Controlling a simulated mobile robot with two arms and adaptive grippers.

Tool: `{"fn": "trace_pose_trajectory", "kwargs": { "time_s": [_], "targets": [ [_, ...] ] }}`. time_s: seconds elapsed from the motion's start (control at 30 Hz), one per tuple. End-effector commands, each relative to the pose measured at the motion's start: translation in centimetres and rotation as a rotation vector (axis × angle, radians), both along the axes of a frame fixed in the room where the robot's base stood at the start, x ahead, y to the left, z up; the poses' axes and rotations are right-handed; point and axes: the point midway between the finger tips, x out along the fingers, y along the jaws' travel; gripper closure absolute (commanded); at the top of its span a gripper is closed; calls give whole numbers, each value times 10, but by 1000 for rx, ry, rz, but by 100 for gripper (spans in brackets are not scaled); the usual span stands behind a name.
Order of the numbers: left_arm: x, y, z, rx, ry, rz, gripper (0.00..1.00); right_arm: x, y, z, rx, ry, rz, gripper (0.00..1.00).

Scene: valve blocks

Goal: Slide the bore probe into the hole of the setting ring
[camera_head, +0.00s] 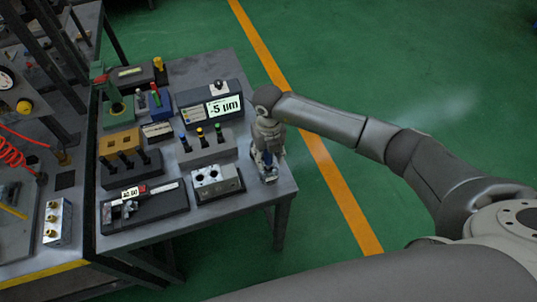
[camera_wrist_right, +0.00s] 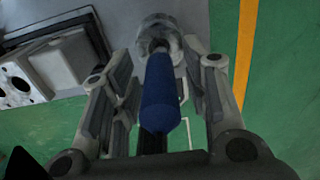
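The bore probe's blue handle (camera_wrist_right: 160,95) fills the middle of the right wrist view. Its far end points at the round grey setting ring (camera_wrist_right: 158,36); the probe's tip is hidden, so I cannot tell how deep it sits. My right gripper (camera_wrist_right: 160,85) has one finger on each side of the handle, with visible gaps, so it looks open around it. In the head view my right gripper (camera_head: 268,172) is low over the table's right edge, with a bit of blue (camera_head: 268,157) between its fingers. The ring is mostly hidden there. My left gripper is out of view.
A grey block with two holes (camera_head: 216,182) stands just left of the gripper. Behind it are a rack with coloured knobs (camera_head: 207,146) and a display reading -5 µm (camera_head: 223,106). A dark tray with a caliper (camera_head: 143,205) lies at front left. Open floor lies to the right.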

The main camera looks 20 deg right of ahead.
Motion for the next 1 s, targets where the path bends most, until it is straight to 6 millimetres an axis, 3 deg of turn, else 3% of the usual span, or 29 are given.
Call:
{"fn": "trace_pose_trajectory", "kwargs": {
  "time_s": [0.33, 0.8, 1.0],
  "targets": [
    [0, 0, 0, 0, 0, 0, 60, 1, 0, 10, 1, -4, 1, 58],
    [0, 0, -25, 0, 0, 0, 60, 1, 0, 103, 0, -3, 0, 58],
    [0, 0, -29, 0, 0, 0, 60, 0, 0, 121, 0, -1, 0, 58]
  ]
}}
